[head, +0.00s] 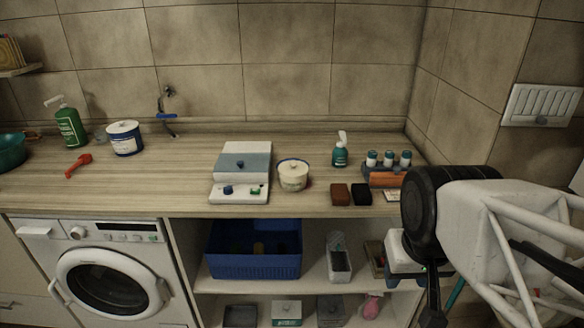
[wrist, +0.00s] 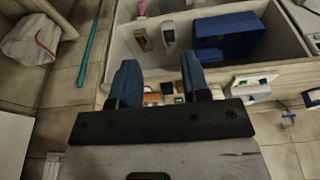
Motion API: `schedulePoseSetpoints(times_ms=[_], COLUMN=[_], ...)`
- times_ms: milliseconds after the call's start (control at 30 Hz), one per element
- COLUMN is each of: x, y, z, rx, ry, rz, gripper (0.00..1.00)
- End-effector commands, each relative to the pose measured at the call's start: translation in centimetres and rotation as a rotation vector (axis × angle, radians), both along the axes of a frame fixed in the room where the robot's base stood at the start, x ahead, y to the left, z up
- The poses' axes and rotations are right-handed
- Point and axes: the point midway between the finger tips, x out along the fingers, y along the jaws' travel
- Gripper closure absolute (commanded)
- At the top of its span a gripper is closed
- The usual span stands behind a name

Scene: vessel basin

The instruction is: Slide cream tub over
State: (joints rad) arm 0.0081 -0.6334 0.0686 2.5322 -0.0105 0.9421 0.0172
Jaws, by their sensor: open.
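In the head view my arm is at the right, in front of the counter's right end and well away from the tub. The fingers are not clear there.
Right of the tub lie a brown block (head: 340,194) and a dark block (head: 361,194). A teal pump bottle (head: 340,155) and several capped jars stand behind. A blue-and-white tub (head: 124,138) and green bottle (head: 70,127) stand left. The counter between them and the device is clear.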

Motion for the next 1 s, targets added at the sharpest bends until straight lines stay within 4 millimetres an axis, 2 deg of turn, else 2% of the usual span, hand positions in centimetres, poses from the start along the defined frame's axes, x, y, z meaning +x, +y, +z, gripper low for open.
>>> schedulePoseSetpoints(times_ms=[433, 700, 867, 1000], x=[0.0, 0.8, 2.7, 5.4], y=[0.0, 0.1, 0.5, 1.1], z=[0.0, 0.3, 0.9, 1.7], rx=[0.000, -0.013, -0.044, -0.087], ry=[0.000, 0.001, 0.003, 0.006], rz=[0.000, 0.054, 0.189, 0.372], gripper=[0.57, 0.99, 1.00, 1.00])
